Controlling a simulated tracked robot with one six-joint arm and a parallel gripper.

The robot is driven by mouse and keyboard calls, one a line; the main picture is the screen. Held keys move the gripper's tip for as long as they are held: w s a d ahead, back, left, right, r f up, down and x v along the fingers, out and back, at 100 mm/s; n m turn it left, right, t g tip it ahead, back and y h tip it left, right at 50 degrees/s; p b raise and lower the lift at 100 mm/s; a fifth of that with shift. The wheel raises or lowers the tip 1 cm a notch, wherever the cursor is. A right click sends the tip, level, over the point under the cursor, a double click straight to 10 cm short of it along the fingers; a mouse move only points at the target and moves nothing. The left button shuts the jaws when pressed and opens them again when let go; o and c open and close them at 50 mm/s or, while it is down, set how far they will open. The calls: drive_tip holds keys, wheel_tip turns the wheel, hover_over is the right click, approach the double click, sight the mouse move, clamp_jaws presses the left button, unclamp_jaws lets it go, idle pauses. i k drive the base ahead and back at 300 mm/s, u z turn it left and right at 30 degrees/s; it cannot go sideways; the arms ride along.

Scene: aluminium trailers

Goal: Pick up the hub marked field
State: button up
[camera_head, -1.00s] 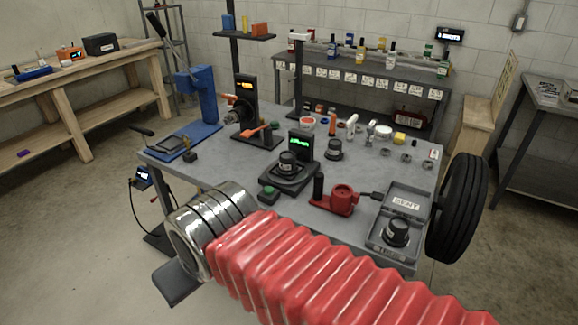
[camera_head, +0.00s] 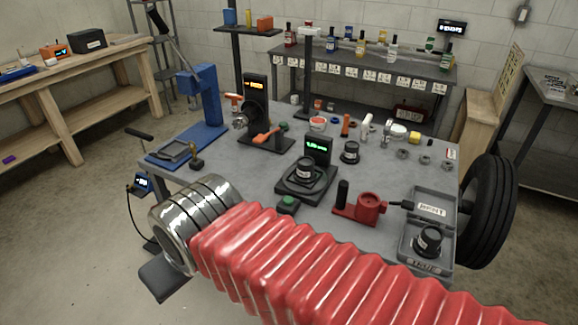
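Three dark hubs with pale bands show on the grey bench. One hub (camera_head: 305,170) sits on a black scale (camera_head: 291,186) with a green display. Another hub (camera_head: 350,150) stands behind it to the right. A third hub (camera_head: 429,240) sits in the front compartment of a grey tray (camera_head: 450,213) at the right. The markings on the hubs are too small to read, so I cannot tell which is marked field. My gripper (camera_head: 165,282) shows as a dark plate below my arm's chrome end, at the bench's front left. Its fingers are not clear, and it is apart from all hubs.
A red fixture (camera_head: 366,205) with a black handle stands between scale and tray. A blue press (camera_head: 203,105) stands at the left. Small parts lie at the back right, and a tyre (camera_head: 488,210) stands at the right edge. My red ribbed arm crosses the front.

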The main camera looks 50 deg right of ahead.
sight(305, 175)
drive_tip(key=z, duration=0.05)
drive_tip(key=i, duration=1.05)
